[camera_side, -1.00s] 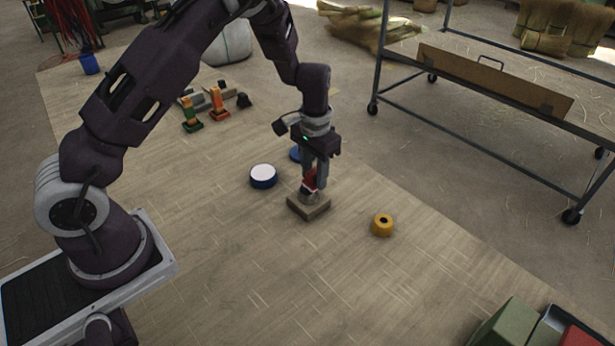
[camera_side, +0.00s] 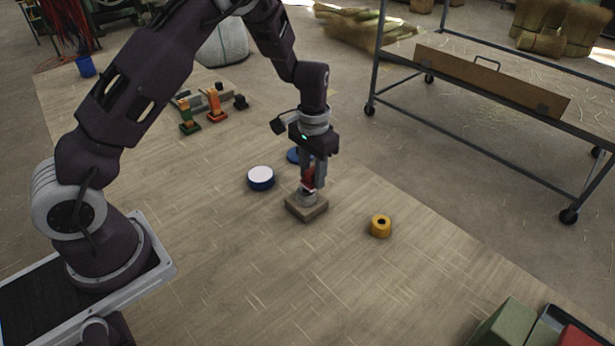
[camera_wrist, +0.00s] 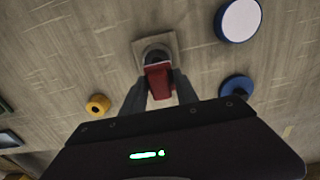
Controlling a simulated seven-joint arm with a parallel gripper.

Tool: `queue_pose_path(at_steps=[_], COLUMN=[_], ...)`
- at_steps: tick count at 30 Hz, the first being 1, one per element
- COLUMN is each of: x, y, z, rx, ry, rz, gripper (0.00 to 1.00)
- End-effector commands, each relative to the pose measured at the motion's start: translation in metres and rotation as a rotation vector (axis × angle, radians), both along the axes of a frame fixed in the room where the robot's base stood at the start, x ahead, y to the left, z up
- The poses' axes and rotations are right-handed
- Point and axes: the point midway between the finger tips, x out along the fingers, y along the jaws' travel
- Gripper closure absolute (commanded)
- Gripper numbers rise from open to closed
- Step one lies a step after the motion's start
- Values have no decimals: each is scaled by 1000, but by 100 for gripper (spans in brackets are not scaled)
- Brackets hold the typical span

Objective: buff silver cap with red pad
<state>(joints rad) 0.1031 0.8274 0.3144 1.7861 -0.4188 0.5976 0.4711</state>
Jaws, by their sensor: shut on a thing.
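My gripper (camera_side: 312,180) is shut on a red pad (camera_side: 308,177). The pad also shows between the fingers in the wrist view (camera_wrist: 158,82). Beneath it stands a block-like base (camera_side: 306,208) with a grey, silver-looking cap (camera_side: 306,196) on top. In the wrist view the cap (camera_wrist: 155,53) is a round grey form at the pad's far edge. The pad is beside or against the cap; I cannot tell whether they touch. The fingers hide part of the pad.
A blue tub with a white top (camera_side: 261,178) stands to the left, and another blue round thing (camera_wrist: 237,90) is close by. A yellow ring-shaped roll (camera_side: 381,226) lies to the right. Orange and green pieces (camera_side: 214,103) stand farther back. The front table area is clear.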

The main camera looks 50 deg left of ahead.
Motion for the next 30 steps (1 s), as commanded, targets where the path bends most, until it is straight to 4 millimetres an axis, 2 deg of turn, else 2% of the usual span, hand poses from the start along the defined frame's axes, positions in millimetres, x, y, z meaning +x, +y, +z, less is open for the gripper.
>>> queue_pose_path(at_steps=[1, 2, 18, 23, 30], x=[2, 1, 1, 0, 0], y=[0, 0, 0, 0, 0], z=[15, 20, 67, 76, 77], rx=[0, 0, 0, 0, 0], ry=[-9, -7, -6, -5, -4], rz=[1, 1, 1, 1, 2], gripper=[100, 100, 100, 100, 100])
